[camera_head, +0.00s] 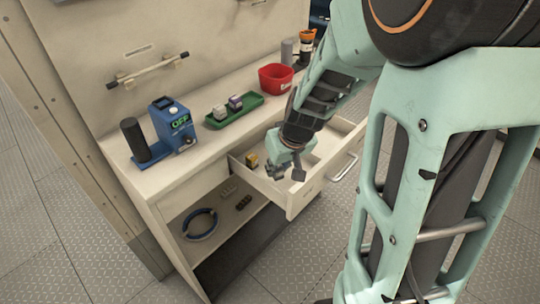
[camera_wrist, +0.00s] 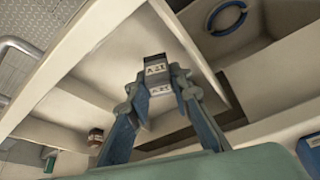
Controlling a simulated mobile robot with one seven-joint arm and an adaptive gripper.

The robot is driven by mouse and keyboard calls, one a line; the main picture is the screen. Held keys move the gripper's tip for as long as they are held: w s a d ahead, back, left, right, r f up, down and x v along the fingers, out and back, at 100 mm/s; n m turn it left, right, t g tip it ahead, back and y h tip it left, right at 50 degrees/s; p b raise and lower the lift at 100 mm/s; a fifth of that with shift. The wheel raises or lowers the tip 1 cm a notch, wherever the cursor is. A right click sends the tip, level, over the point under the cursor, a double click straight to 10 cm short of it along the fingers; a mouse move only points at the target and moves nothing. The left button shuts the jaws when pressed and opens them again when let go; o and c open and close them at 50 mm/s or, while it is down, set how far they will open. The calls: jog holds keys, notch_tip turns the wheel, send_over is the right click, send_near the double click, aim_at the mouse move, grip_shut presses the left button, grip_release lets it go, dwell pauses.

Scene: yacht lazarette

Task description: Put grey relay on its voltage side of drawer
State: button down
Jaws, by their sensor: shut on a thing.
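My gripper (camera_head: 285,172) is over the open drawer (camera_head: 303,199) of the white bench. In the wrist view my gripper (camera_wrist: 158,92) is shut on a small relay (camera_wrist: 156,69), grey to dark with a white label whose print I cannot read surely. The fingers clasp it from both sides. The drawer (camera_wrist: 80,60) shows pale walls and a divider in the wrist view; any voltage marks are not legible. A yellow and black relay (camera_head: 252,160) lies in the drawer at the left, apart from my gripper. Whether the held relay touches the drawer floor I cannot tell.
A green tray (camera_head: 215,124) on the bench top holds a pale relay (camera_head: 220,111) and a purple-topped one (camera_head: 235,102). A red bin (camera_head: 275,78) and a blue device (camera_head: 172,122) stand beside it. A blue ring (camera_head: 199,224) lies on the shelf below.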

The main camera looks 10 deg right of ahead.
aim_at(278, 175)
jog(key=shift+f+b, duration=0.55)
jog(key=shift+f, duration=1.25)
jog(key=shift+f, duration=0.1)
jog(key=shift+f+b, duration=0.15)
jog(key=shift+b, duration=0.15)
jog(key=c, duration=2)
grip_release()
jog(key=shift+r, duration=0.25)
jog(key=shift+s+r+p, duration=0.1)
jog(key=shift+r+p, duration=0.15)
jog(key=shift+p, duration=0.25)
jog(key=shift+p+v, duration=3.4)
jog(key=shift+v, duration=2.45)
